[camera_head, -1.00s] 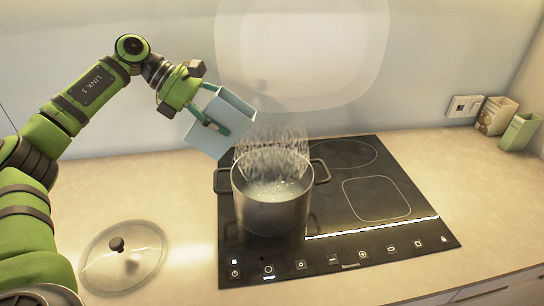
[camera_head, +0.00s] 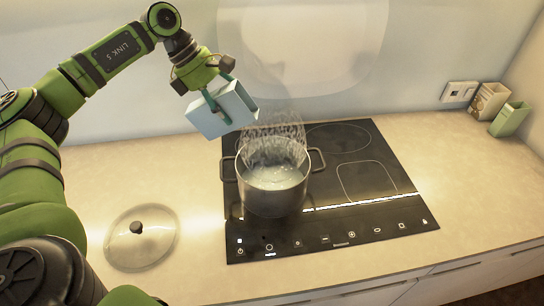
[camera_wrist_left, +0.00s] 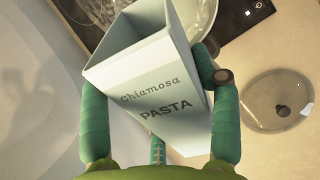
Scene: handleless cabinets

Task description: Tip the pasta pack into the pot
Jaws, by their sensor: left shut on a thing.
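The pasta pack (camera_head: 221,110) is a pale blue-white box, tilted, up and left of the pot in the head view. My left gripper (camera_head: 215,97) is shut on it. In the left wrist view the pack (camera_wrist_left: 152,90) reads "Chiamosa PASTA", and the fingers of my left gripper (camera_wrist_left: 158,95) lie along its two sides. Its top end looks open; I cannot see what is inside. The steel pot (camera_head: 273,193) stands uncovered on the hob, with pale liquid in it and steam above. My right gripper is not in view.
The black hob (camera_head: 365,190) lies under the pot, with free cooking zones to the right. A glass lid (camera_head: 140,238) lies on the counter (camera_head: 195,245) at front left. Two small packs (camera_head: 509,118) (camera_head: 488,100) stand by a wall socket (camera_head: 459,92) at the far right.

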